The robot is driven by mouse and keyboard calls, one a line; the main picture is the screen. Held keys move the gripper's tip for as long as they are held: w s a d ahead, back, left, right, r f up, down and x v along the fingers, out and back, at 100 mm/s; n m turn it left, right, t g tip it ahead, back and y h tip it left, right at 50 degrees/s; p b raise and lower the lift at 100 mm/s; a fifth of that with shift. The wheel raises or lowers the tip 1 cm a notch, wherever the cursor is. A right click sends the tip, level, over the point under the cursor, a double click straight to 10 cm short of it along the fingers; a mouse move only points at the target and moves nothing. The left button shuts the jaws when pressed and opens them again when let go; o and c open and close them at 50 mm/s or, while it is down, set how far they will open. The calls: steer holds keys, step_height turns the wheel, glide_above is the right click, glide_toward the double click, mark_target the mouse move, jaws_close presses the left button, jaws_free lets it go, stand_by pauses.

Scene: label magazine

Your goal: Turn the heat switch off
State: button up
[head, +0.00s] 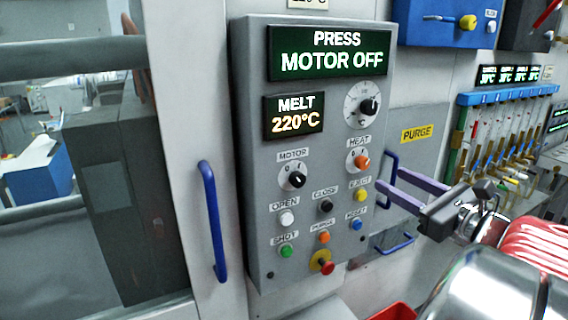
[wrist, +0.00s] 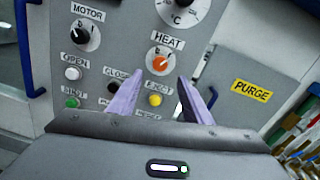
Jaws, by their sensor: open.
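The heat switch (head: 361,161) is an orange rotary knob on a white round dial, under the HEAT label on the grey control panel (head: 255,180). In the wrist view the heat switch (wrist: 160,61) shows just beyond and between my fingertips. I cannot tell for sure which mark its pointer is on. My gripper (head: 391,178) has two purple fingers spread apart with nothing between them. In the head view it is to the right of and a little below the heat switch. In the wrist view my gripper (wrist: 160,76) frames the knob, with no contact visible.
The motor knob (head: 292,177) is left of the heat switch. The yellow eject button (head: 361,195) and blue reset button (head: 357,225) are just below. A blue handle (head: 212,220) is left of the panel. The displays read PRESS MOTOR OFF (head: 330,52) and MELT 220°C (head: 294,115).

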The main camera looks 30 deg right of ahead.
mark_target(366, 165)
steer(key=shift+w+a, duration=0.15)
steer(key=shift+w, duration=2.15)
steer(key=shift+w+a, duration=0.1)
steer(key=shift+w, duration=2.2)
steer(key=c, duration=1.1)
